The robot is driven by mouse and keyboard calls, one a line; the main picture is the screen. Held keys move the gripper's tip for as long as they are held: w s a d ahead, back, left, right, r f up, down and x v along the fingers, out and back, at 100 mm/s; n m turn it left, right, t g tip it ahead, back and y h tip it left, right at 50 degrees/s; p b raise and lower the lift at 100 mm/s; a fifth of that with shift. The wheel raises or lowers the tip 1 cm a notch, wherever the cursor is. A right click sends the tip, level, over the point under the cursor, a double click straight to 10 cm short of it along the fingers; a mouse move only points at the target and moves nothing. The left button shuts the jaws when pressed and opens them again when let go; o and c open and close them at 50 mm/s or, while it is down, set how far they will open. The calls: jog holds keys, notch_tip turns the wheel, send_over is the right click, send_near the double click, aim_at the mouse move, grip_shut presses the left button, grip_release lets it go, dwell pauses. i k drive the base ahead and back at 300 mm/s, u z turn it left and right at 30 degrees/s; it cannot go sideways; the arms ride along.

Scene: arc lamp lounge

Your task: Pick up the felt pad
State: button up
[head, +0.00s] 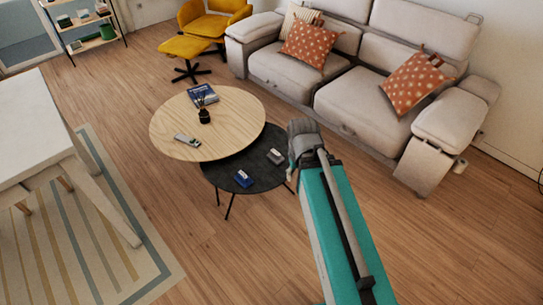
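I cannot tell for sure which thing is the felt pad. Two small things lie on the low black round table: a blue block-like item (243,178) near its front and a dark grey item (275,157) toward its right side. Either is too small to make out its material. My teal arm reaches up from the bottom of the head view and ends in a grey joint just right of the black table.
The black table (222,177) sits partly under a wooden round table (168,132) holding a book (202,94), a dark pot (204,116) and a grey remote-like item (187,140). A sofa (365,92) stands behind. A white table (32,130) is left. Floor in front is clear.

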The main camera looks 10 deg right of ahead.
aim_at(276, 157)
jog(key=i, duration=0.85)
jog(key=z, duration=0.05)
